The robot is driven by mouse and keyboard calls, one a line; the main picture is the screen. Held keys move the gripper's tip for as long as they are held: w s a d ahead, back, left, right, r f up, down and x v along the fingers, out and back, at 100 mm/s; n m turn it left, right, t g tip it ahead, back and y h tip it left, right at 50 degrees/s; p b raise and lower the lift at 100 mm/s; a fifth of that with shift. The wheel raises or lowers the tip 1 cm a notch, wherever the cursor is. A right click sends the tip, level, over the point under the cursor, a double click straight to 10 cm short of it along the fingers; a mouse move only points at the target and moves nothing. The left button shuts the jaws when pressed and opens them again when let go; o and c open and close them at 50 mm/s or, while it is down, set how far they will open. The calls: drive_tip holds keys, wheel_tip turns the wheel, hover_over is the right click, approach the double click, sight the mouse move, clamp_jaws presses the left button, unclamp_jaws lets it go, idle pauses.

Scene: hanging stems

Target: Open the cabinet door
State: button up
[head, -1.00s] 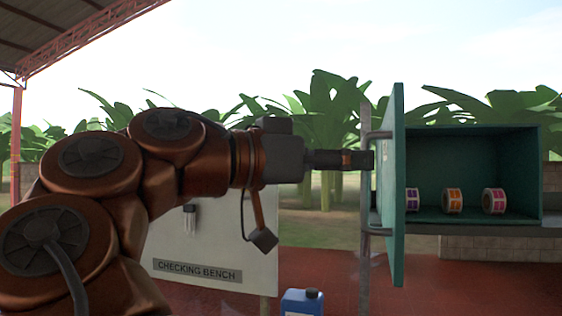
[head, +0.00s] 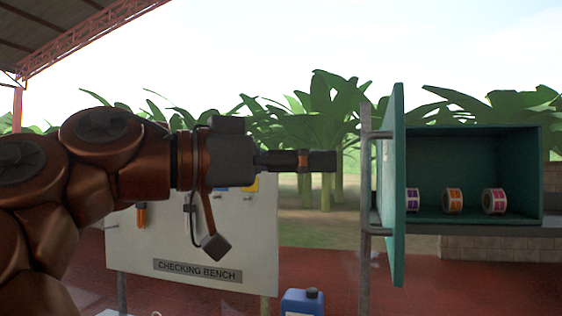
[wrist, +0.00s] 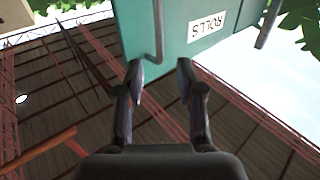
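The teal cabinet (head: 541,175) stands at the right in the head view, with its door (head: 398,250) swung wide open and seen nearly edge-on. A grey bar handle (head: 376,135) is on the door's left face. My gripper (head: 334,161) is left of the door, apart from it, with a clear gap. In the wrist view the door (wrist: 205,15) carries a label reading ROLLS, and part of the handle (wrist: 158,30) shows at the top. My gripper (wrist: 160,75) has its two fingers spread, with nothing between them.
Several tape rolls (head: 453,200) lie inside the cabinet. A grey post (head: 365,220) stands by the door. A white board (head: 195,245) marked CHECKING BENCH and a blue jug (head: 302,302) are lower down. Open air lies between gripper and door.

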drive_tip(key=shift+v, duration=1.55)
drive_tip(key=shift+a, duration=0.2)
